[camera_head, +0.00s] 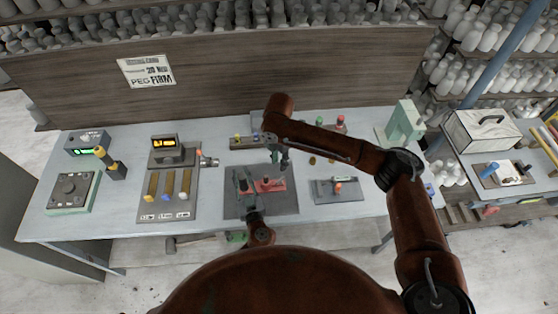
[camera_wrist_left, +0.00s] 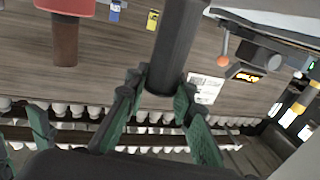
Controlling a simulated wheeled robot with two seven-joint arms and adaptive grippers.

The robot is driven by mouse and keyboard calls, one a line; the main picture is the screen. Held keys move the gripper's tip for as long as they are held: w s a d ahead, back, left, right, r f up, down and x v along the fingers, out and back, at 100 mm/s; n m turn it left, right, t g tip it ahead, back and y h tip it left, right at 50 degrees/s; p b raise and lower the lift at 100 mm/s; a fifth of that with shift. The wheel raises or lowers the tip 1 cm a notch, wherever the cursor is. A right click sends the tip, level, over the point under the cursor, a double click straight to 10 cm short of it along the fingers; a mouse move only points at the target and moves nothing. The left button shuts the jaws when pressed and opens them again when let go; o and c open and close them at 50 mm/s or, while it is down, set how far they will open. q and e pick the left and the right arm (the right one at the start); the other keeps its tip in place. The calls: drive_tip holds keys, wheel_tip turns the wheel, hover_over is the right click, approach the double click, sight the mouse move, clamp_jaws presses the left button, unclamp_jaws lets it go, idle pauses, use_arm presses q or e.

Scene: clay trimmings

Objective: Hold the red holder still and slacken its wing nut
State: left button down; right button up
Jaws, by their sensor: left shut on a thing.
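The red holder (camera_head: 272,185) lies on a dark mat (camera_head: 285,206) at the middle of the bench. My left gripper (camera_head: 245,187) reaches up from below at the holder's left side. In the left wrist view its green-padded fingers (camera_wrist_left: 160,100) are shut on a dark cylindrical post (camera_wrist_left: 177,45); I cannot tell how this joins the holder. A red block with a brown stem (camera_wrist_left: 65,40) shows at that view's top left. My right gripper (camera_head: 283,163) hangs just above the holder's upper right; its fingers are too small to read. I cannot make out the wing nut.
Left of the mat stand a unit with three slots (camera_head: 168,185) and a green-grey box with a dial (camera_head: 73,191). A tray with an orange-topped peg (camera_head: 338,189) lies right of it. A peg rack (camera_head: 249,142) stands behind. My right arm crosses over the bench's right part.

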use_arm(q)
drive_tip(key=c, duration=1.6)
unclamp_jaws()
